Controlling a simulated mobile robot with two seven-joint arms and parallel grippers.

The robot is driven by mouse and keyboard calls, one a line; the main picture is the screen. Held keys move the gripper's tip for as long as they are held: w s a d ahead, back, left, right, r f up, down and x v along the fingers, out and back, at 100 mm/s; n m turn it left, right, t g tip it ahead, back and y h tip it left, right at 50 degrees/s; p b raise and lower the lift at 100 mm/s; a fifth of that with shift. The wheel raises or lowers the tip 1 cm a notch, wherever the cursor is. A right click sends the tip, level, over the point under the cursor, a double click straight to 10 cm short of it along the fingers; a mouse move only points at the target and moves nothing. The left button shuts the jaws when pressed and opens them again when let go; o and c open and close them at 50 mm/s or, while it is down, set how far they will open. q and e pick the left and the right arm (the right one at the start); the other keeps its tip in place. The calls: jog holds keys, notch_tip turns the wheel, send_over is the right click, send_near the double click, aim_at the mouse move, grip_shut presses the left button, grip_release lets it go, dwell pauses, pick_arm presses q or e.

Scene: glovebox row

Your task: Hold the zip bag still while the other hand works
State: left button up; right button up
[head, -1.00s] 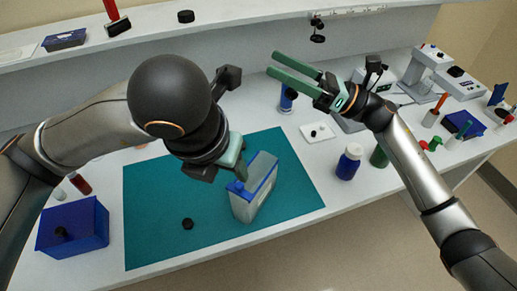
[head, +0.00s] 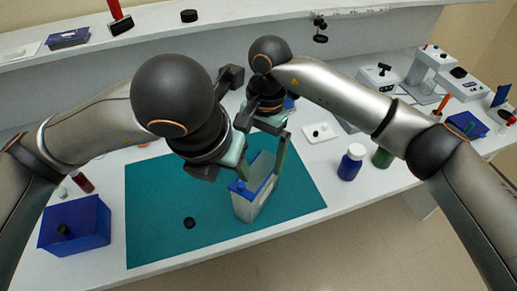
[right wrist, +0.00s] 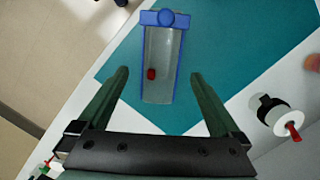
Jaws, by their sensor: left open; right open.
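The zip bag (head: 250,205) stands upright on the teal mat (head: 165,235), a grey see-through pouch with blue edging. The right wrist view shows the bag (right wrist: 160,60) from above, with a small red item (right wrist: 151,74) inside. My left gripper (head: 236,172) is at the bag's top left, open; its fingers are partly hidden by its own wrist. My right gripper (head: 265,145) is over the bag's far side, open. In the right wrist view its green fingers (right wrist: 159,74) are spread wider than the bag, with nothing between them held.
A black cap (head: 189,223) lies on the mat. A blue box (head: 75,228) stands at left. A blue bottle (head: 350,163) and a green one (head: 382,157) stand right of the mat.

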send_over(255, 189)
jog(key=s, duration=0.4)
jog(key=f, duration=1.1)
jog(key=shift+w+f, duration=0.1)
jog(key=shift+w, duration=0.1)
jog(key=shift+c, duration=0.2)
jog(key=shift+d, duration=0.1)
jog(key=c, duration=1.3)
jog(key=shift+c, duration=0.2)
